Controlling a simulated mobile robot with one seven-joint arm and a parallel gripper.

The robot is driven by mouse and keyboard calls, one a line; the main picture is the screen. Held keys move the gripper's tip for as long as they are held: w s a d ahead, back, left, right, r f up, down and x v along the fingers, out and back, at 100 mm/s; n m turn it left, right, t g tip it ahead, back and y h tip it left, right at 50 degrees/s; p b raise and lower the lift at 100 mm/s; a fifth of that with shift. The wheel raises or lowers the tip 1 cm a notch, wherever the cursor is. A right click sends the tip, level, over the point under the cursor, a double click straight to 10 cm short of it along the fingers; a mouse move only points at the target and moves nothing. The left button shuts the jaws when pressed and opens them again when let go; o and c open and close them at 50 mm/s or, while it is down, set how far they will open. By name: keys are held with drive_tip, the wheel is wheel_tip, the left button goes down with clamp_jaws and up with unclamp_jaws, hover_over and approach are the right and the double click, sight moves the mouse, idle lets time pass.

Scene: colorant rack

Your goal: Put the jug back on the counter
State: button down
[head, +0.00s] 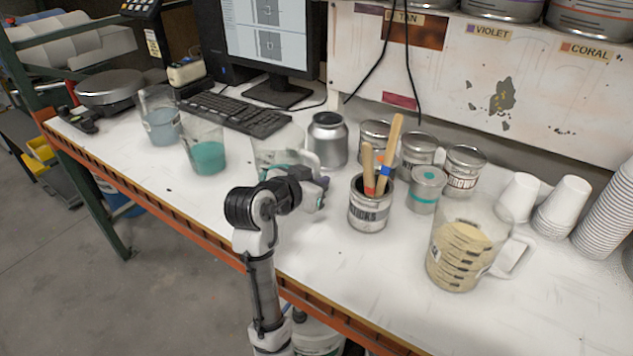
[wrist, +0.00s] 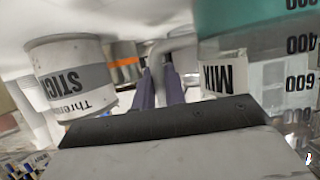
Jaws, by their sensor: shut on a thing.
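A clear jug (head: 277,148) with a little teal liquid stands out in the head view just behind my gripper (head: 322,188), partly hidden by my wrist. In the wrist view the scene is upside down; the jug (wrist: 255,65) is at the right with teal at its base, a MIX label and printed marks. My gripper (wrist: 165,85) is shut on the jug's pale handle (wrist: 176,45). The jug is upright over the white counter (head: 310,240). I cannot tell whether its base touches the counter.
A sticks can (head: 369,212) stands right of my gripper, and a silver canister (head: 328,141) behind it. Small paint cans (head: 466,168) and a cream-filled jug (head: 460,245) are further right. Teal (head: 205,148) and blue (head: 160,118) containers stand left. The front counter is clear.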

drive_tip(key=shift+f, duration=0.15)
drive_tip(key=c, duration=1.5)
unclamp_jaws()
drive_tip(key=shift+o, duration=0.2)
